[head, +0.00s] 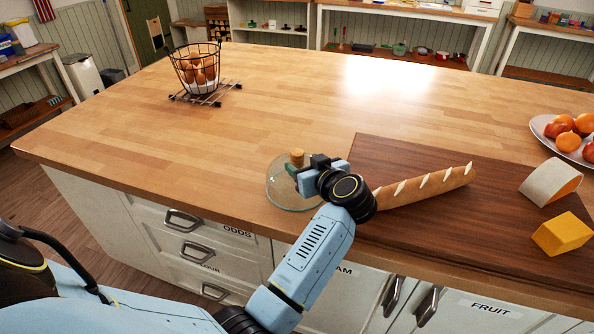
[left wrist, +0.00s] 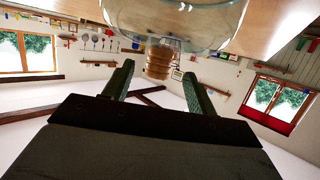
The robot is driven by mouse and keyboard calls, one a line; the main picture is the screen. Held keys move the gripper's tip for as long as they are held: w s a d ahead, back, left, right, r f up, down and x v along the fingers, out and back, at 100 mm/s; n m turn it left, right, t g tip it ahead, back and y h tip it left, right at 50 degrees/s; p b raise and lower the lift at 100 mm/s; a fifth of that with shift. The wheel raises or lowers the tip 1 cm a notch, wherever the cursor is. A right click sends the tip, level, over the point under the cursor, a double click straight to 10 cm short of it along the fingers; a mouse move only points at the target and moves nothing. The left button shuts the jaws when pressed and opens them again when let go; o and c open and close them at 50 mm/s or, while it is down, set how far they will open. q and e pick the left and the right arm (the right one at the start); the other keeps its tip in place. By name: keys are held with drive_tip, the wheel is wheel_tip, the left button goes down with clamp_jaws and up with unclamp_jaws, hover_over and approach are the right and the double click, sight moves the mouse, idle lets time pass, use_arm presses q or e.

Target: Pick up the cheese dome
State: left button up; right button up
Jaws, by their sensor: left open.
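The cheese dome (head: 283,196) is a clear glass cover with a cork knob (head: 297,157) on top. It stands upright on the wooden island top near the front edge, left of the dark board. My left gripper (head: 296,172) is open beside the knob, coming from the right and covering part of the dome. In the left wrist view the glass dome (left wrist: 175,22) shows upside down at the top. Its cork knob (left wrist: 160,58) lines up with the gap between the open fingers (left wrist: 157,72), touching neither. How far it lies between them is unclear. My right gripper is not in view.
A dark cutting board (head: 440,225) holds a baguette (head: 425,186), a white-and-orange wedge (head: 551,184) and a yellow block (head: 562,234). A fruit plate (head: 541,126) stands at right. An egg basket (head: 197,70) stands on a trivet (head: 205,97) back left. The middle top is clear.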

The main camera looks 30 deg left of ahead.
sight(300, 158)
use_arm(q)
drive_tip(key=x, duration=0.5)
drive_tip(key=shift+r, duration=0.25)
clamp_jaws()
wheel_tip(300, 158, up, 10)
drive_tip(key=shift+p, duration=0.7)
